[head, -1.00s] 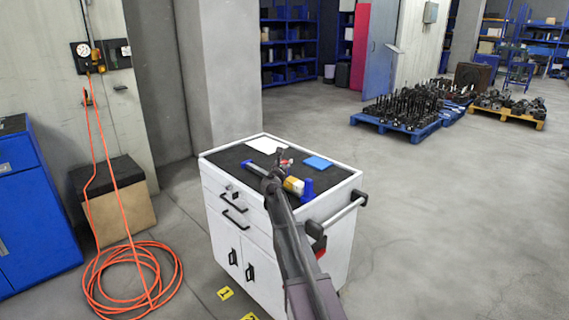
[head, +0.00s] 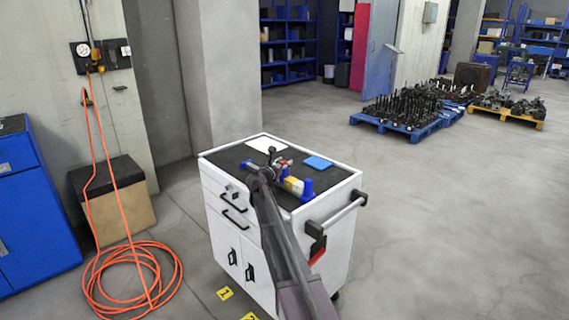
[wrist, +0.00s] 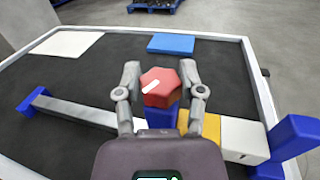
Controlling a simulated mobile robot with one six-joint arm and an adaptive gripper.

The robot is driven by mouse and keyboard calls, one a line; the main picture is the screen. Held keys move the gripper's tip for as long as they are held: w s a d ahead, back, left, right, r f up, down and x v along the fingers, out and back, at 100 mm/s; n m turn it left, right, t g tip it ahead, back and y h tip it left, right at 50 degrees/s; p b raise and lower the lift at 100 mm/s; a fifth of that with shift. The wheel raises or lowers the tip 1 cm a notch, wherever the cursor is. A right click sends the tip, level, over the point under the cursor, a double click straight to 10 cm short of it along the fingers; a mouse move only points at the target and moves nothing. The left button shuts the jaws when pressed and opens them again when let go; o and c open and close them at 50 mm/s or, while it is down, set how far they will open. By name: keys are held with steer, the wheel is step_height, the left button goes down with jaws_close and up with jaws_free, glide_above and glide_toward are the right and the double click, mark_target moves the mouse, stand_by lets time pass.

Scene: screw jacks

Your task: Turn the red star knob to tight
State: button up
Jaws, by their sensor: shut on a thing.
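The red star knob (wrist: 160,88) sits on top of a blue block in the wrist view, with a white mark on its top face pointing to the lower left. My gripper (wrist: 159,85) has one finger on each side of the knob and is shut on it. The blue block belongs to a fixture with a grey bar (wrist: 75,111), a yellow and white part (wrist: 243,138) and blue ends. In the head view my gripper (head: 272,162) is over the cart top, and my arm hides part of the fixture.
The fixture lies on the dark top of a white cart (head: 228,225) with a raised rim. A white sheet (head: 266,145) and a blue pad (head: 317,162) lie behind it. An orange hose (head: 140,275) is coiled on the floor to the left.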

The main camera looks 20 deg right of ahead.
steer(key=o, duration=1.2)
steer(key=shift+v, duration=6)
steer(key=s+a+f+m+g+y+p, duration=0.2)
steer(key=s+f+m+g+y+p, duration=0.1)
steer(key=s+m, duration=0.5)
steer(key=s+a+f+m+g+y+p, duration=0.2)
steer(key=s+f+m+g+y+p, duration=0.15)
steer(key=s+m, duration=0.5)
steer(key=s+a+m+g+y+p, duration=0.1)
steer(key=s+a+m+y, duration=0.1)
steer(key=s+a, duration=0.2)
steer(key=s+a+m+g+y+p, duration=0.1)
steer(key=s+a+m+y+p, duration=0.1)
steer(key=s+a, duration=0.3)
steer(key=s+a+m+g+y+p, duration=0.2)
steer(key=s+a+m+y, duration=0.2)
steer(key=s, duration=0.5)
steer(key=shift+s+a+f+m, duration=0.15)
steer(key=shift+s+f+m, duration=0.1)
steer(key=shift+f, duration=0.05)
